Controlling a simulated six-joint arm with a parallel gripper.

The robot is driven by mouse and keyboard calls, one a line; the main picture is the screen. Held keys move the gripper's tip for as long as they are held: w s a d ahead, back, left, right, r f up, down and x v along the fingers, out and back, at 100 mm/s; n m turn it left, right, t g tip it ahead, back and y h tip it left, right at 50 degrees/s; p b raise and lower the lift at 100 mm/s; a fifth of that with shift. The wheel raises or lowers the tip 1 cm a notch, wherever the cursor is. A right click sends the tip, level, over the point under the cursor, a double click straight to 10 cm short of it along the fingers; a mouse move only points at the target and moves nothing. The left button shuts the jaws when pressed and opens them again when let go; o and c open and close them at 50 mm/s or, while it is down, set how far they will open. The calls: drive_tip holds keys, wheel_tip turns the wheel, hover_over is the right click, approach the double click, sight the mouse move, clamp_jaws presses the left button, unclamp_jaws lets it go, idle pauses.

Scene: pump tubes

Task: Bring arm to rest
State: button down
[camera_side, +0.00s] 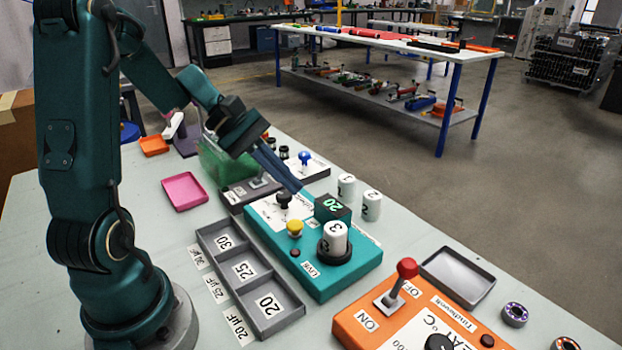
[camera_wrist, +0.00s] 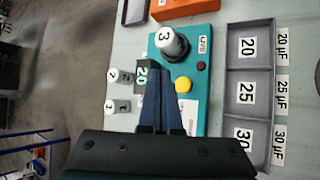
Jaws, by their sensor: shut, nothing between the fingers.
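My gripper (camera_side: 298,187) is shut and empty, pointing down and forward over the teal box (camera_side: 335,282). In the side view its fingertips show just left of a dark cube marked 20 (camera_side: 332,207). In the wrist view the closed fingers (camera_wrist: 159,78) reach over the box beside that cube (camera_wrist: 141,74) and partly cover the view of it. I cannot tell the exact height of the fingertips above the box. A white cylinder marked 3 (camera_side: 334,238) stands upright in a black ring on the box; it also shows in the wrist view (camera_wrist: 171,41).
The box carries a yellow button (camera_side: 295,228) and a black lever (camera_side: 283,200). A grey three-compartment tray (camera_side: 290,309) lies beside it. Two white cylinders (camera_side: 371,205) stand behind. An orange box with a red-knobbed lever (camera_side: 407,268) is at front right. A pink tray (camera_side: 184,192) lies left.

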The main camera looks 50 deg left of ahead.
drive_tip(key=shift+d, duration=0.25)
drive_tip(key=s+d+r+m+g+y, duration=0.1)
drive_tip(key=s+d+r+m, duration=0.15)
drive_tip(key=d+m, duration=0.2)
drive_tip(key=s+d+r+m+g+y, duration=0.1)
drive_tip(key=s+d+r+m, duration=0.1)
drive_tip(key=s+d+m, duration=0.3)
drive_tip(key=s+m+y, duration=0.1)
drive_tip(key=m, duration=0.1)
drive_tip(key=s+a+m+t+y, duration=0.1)
drive_tip(key=s+m+y, duration=0.1)
drive_tip(key=s+a+f+m+t+y, duration=0.1)
drive_tip(key=m+y, duration=0.1)
drive_tip(key=shift+s+f+m, duration=0.1)
drive_tip(key=shift+s+m, duration=0.1)
drive_tip(key=shift+m, duration=0.15)
